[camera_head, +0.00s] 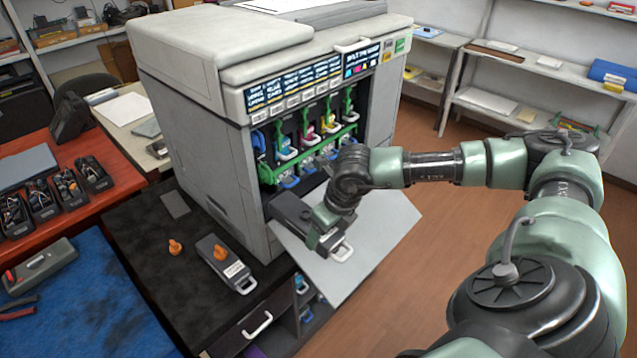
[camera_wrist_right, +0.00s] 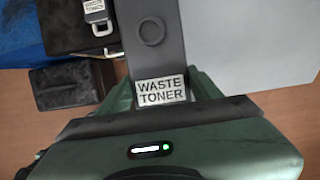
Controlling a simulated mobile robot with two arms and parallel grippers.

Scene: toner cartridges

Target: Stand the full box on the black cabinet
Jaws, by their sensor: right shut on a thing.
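My right gripper (camera_head: 324,232) is shut on a dark grey waste toner box (camera_head: 289,206) in front of the printer's open lower front. In the right wrist view the held box (camera_wrist_right: 153,55) has a round mark and a "WASTE TONER" label between the fingers. A second, similar box (camera_head: 232,268) lies on the black cabinet (camera_head: 150,235), with an orange plug (camera_head: 220,252) on it and a white handle. It also shows in the right wrist view (camera_wrist_right: 97,11). I cannot tell by sight which box is full. My left gripper is not in view.
The grey printer (camera_head: 190,120) stands on the cabinet's back part, its lowered door panel (camera_head: 375,235) under the held box. A loose orange plug (camera_head: 175,247) and a flat grey piece (camera_head: 174,205) lie on the cabinet. Its top is bare around them. A red table (camera_head: 100,205) adjoins.

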